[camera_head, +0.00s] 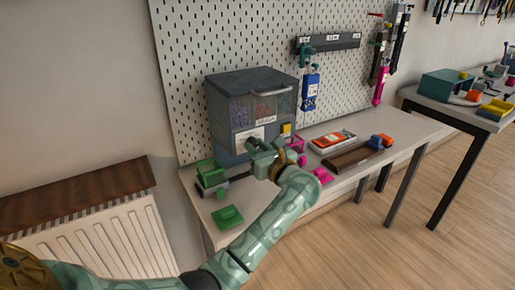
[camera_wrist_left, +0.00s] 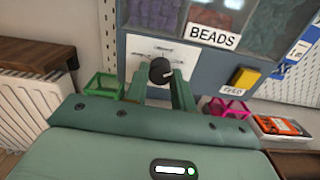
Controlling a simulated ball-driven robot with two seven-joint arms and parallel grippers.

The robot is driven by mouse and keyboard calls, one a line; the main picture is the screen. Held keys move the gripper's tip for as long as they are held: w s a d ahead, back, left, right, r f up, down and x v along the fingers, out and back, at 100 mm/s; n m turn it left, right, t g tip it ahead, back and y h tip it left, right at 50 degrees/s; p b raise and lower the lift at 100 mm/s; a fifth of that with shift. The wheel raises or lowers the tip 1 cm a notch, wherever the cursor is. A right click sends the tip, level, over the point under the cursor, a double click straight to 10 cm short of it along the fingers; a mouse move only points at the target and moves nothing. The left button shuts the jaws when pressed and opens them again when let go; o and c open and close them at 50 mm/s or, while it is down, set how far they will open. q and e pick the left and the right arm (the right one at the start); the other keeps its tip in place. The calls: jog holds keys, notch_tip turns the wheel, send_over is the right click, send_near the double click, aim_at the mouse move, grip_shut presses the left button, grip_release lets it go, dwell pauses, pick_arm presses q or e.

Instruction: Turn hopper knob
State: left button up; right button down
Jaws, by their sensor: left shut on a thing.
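The grey bead hopper (camera_head: 220,128) stands on the bench against the pegboard, with clear windows of coloured beads and a BEADS label (camera_wrist_left: 214,36). Its round black knob (camera_wrist_left: 160,71), with a pale pointer mark, sits in front of a white dial plate (camera_wrist_left: 190,56) in the left wrist view. My left gripper (camera_head: 262,152) reaches the hopper's front, and its two green fingers (camera_wrist_left: 159,82) are shut on the knob from both sides. In the head view the gripper hides the knob. My right gripper is not in view.
A yellow FEED button (camera_wrist_left: 241,77) is right of the knob. A green bin (camera_wrist_left: 104,85) and a pink bin (camera_wrist_left: 226,107) flank the fingers. A green dish (camera_head: 228,217), an orange-topped box (camera_head: 332,141) and a brown tray (camera_head: 350,158) lie on the bench. A radiator (camera_head: 95,235) stands left.

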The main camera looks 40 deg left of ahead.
pick_arm(q)
jog(key=n+b, duration=0.2)
jog(key=shift+w+f+b, duration=0.1)
jog(key=shift+f+b, duration=0.2)
jog(key=shift+f, duration=0.05)
jog(key=n+b, duration=0.6)
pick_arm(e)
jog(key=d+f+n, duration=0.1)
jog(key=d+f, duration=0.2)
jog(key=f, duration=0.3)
pick_arm(q)
jog(key=n+b, duration=0.2)
jog(key=n, duration=0.1)
jog(key=shift+r+b, duration=0.2)
jog(key=shift+b, duration=0.1)
jog(key=shift+r+n, duration=0.1)
jog(key=shift+n, duration=0.3)
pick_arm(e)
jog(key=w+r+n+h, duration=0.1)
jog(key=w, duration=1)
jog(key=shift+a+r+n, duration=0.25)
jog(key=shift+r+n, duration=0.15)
pick_arm(q)
jog(key=o, duration=1)
jog(key=shift+d, duration=0.1)
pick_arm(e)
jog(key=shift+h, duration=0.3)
